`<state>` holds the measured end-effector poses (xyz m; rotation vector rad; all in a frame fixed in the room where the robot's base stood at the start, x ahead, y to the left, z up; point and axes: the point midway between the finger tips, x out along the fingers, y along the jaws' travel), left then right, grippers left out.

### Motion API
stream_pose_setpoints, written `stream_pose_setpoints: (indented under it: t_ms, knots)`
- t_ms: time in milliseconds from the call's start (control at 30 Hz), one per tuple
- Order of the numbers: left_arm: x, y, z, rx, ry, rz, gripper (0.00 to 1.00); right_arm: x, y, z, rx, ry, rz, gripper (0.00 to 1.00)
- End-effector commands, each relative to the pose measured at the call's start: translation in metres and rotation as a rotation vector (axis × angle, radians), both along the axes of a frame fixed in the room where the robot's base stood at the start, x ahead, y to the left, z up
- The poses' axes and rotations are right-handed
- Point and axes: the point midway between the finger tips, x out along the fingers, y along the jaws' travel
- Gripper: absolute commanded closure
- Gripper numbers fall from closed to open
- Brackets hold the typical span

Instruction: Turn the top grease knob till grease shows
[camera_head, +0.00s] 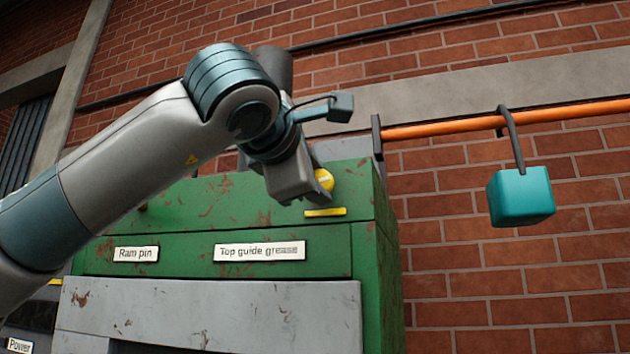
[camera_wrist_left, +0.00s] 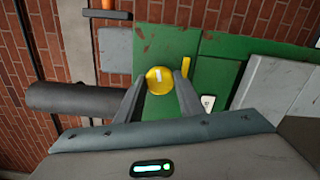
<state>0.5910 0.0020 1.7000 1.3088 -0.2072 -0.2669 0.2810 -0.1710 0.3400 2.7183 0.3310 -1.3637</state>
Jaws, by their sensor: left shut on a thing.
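The yellow round knob (camera_head: 325,180) sits on the upper green face of the machine (camera_head: 180,207), above the "Top guide grease" label (camera_head: 260,251). My left gripper (camera_head: 306,188) reaches it from the left and hides part of it. In the left wrist view the knob (camera_wrist_left: 159,77) lies between the two fingers of my left gripper (camera_wrist_left: 158,88), which are shut on it. A white mark shows on the knob's face. A short yellow strip (camera_head: 325,212) lies just below the knob; it also shows in the wrist view (camera_wrist_left: 186,70). My right gripper is out of view.
A "Ram pin" label (camera_head: 136,254) is at the left of the machine. A teal block (camera_head: 521,196) hangs by a dark hook from an orange bar (camera_head: 450,125) at the right. A brick wall (camera_head: 490,280) stands behind. A grey panel (camera_head: 210,310) covers the lower front.

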Motion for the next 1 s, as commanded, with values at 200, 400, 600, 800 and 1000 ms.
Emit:
stream_pose_setpoints:
  t_ms: [200, 400, 600, 800, 1000]
  knots:
    - [-0.0007, -0.0001, 0.0009, 0.126, -0.043, 0.0, 0.88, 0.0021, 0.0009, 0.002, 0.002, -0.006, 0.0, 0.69]
    - [-0.0005, -0.0006, 0.0001, 0.185, -0.06, -0.001, 0.88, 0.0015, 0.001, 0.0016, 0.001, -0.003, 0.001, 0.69]
    - [-0.0004, -0.0008, -0.0004, 0.201, -0.064, -0.001, 0.88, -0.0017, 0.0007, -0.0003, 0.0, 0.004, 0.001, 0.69]
    - [-0.0003, -0.0009, -0.0007, 0.201, -0.064, -0.001, 0.88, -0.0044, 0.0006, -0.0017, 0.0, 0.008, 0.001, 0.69]
    - [-0.0002, -0.0008, -0.0007, 0.2, -0.064, -0.001, 0.48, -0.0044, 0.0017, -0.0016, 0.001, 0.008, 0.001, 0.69]
